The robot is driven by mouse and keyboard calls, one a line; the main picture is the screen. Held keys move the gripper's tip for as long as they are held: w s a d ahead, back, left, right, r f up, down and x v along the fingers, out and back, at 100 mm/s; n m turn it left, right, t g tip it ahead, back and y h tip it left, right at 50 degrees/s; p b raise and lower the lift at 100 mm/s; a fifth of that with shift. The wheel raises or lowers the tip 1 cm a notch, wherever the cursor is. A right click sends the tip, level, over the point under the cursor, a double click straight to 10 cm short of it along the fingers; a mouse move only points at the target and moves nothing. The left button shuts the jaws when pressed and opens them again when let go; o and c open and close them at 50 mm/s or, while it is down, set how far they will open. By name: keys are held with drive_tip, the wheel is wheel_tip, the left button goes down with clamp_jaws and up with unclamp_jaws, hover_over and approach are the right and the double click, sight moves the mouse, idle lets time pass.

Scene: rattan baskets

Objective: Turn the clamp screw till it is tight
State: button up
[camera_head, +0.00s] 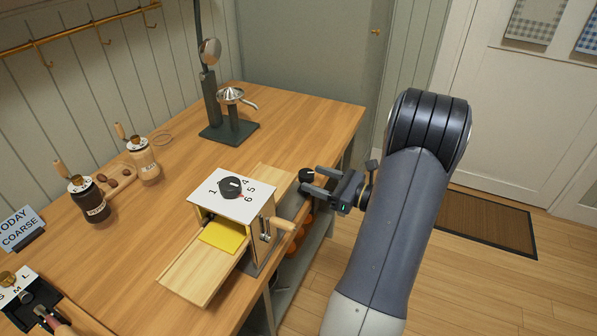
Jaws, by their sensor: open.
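A wooden box device (257,247) with a white top plate (205,200) stands at the table's right edge. A black dial (231,187) sits on the plate among numbers. A side crank has a wooden handle (284,224). A dark round knob (306,174) shows at the table edge, close to my gripper; it may be the clamp screw, but I cannot tell for sure. My gripper (311,180) is open, its fingers pointing left at the knob. The near finger partly covers the knob's surroundings, and I cannot tell whether they touch.
A black stand with a metal funnel (230,96) stands at the back of the table. Two jars (145,163) with wooden cranks are at the left, near a sign (20,229). A black tray (37,306) is at the front left. Orange items (293,248) sit below the table.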

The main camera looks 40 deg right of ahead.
sight(301, 171)
drive_tip(key=shift+x, duration=2.75)
drive_tip(key=shift+c, duration=0.2)
drive_tip(key=c, duration=0.9)
